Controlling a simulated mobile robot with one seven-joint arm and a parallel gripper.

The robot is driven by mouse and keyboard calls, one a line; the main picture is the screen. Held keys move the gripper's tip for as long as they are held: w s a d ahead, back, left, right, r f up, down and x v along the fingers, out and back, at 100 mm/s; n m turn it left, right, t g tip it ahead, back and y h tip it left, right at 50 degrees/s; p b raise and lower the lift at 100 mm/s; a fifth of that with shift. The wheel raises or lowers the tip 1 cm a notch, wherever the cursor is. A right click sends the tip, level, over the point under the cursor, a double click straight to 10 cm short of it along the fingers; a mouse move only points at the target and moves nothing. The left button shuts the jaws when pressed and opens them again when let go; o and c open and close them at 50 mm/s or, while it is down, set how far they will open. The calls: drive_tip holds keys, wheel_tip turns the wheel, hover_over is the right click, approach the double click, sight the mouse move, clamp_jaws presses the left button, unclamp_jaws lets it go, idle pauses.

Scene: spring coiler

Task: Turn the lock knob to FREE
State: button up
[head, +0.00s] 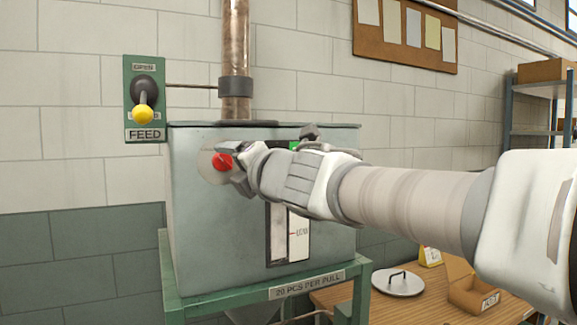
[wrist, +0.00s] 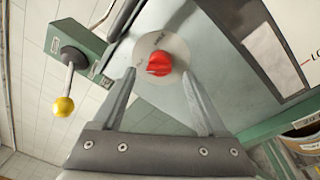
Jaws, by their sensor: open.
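The lock knob (head: 222,161) is red and sits on a round pale plate (head: 208,167) on the front of the grey machine box (head: 200,230). In the wrist view the red knob (wrist: 160,63) shows at the top middle, on its plate (wrist: 174,45); the markings on the plate are too small to read. My gripper (wrist: 161,75) is open, with one finger on each side of the knob. In the head view my gripper (head: 236,162) is at the knob's right edge and hides part of the plate. I cannot tell whether the fingers touch the knob.
A FEED lever with a yellow ball (head: 143,115) is on a green panel (head: 145,135) at the upper left. A copper tube (head: 236,50) rises from the box. The box rests on a green stand (head: 230,300).

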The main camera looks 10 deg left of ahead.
sight(227, 163)
drive_tip(key=shift+x, duration=1.8)
clamp_jaws()
